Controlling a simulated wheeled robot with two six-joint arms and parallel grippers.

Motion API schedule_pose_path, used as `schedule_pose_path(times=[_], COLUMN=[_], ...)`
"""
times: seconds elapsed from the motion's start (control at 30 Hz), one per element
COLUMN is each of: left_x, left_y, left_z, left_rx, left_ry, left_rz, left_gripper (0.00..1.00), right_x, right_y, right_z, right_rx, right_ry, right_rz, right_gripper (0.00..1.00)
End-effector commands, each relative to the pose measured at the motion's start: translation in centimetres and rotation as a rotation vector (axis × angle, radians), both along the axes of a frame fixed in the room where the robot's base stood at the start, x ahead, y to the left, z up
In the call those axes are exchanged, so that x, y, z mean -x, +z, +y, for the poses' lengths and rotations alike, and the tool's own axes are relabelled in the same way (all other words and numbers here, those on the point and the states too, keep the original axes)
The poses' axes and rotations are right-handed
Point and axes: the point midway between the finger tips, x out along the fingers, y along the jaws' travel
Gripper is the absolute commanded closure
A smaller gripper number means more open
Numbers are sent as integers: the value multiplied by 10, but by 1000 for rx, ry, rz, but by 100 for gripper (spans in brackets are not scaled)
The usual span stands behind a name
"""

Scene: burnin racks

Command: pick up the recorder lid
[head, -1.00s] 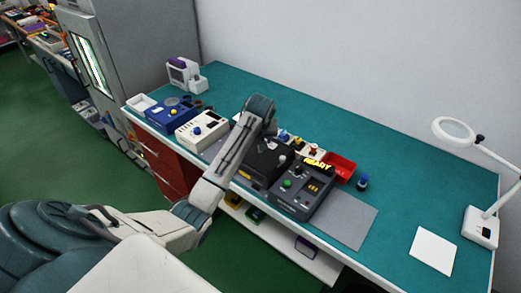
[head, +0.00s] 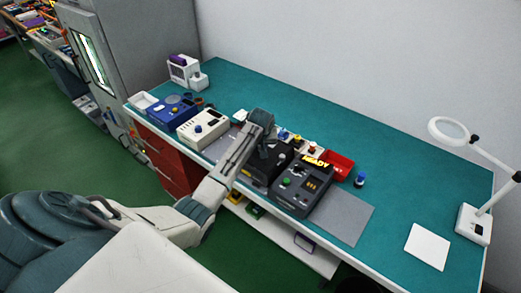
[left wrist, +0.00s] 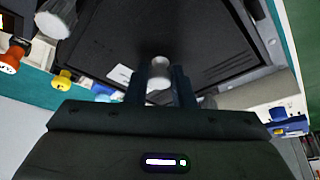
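The recorder lid, a flat black panel, shows on the black box (head: 254,173) in the middle of the bench. In the left wrist view the black panel (left wrist: 110,40) fills the upper middle. A pale grey knob (left wrist: 158,68) stands on it. My left gripper (left wrist: 160,82) has its two dark fingers on either side of this knob; whether they press on it I cannot tell. In the head view my left gripper (head: 268,150) hangs over the black box and hides part of it. My right gripper is not in view.
Right of the box stands a dark tester (head: 303,187) with a "READY" sign, beside a grey mat (head: 345,217). A white device (head: 203,129) and a blue one (head: 172,112) stand left. A red tray (head: 338,165) lies behind. The bench's right part is mostly clear, with a magnifier lamp (head: 474,223).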

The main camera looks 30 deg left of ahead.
Motion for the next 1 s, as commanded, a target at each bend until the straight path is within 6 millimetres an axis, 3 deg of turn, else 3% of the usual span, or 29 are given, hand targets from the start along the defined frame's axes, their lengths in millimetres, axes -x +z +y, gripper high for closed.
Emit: schedule_pose_path(times=[0.03,0.1,0.53,0.77,1.0], left_x=[0,0,-1,-1,39], left_y=[0,0,7,35,36], left_z=[0,0,0,1,0], left_rx=[0,0,-1,-3,-4], left_ry=[0,0,0,0,-1], left_rz=[0,0,-3,-8,-3], left_gripper=[90,100,100,100,100], right_x=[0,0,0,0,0], right_y=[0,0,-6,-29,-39], right_z=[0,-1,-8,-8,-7], right_rx=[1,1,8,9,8], right_ry=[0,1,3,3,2], right_rz=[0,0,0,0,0], right_gripper=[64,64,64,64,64])
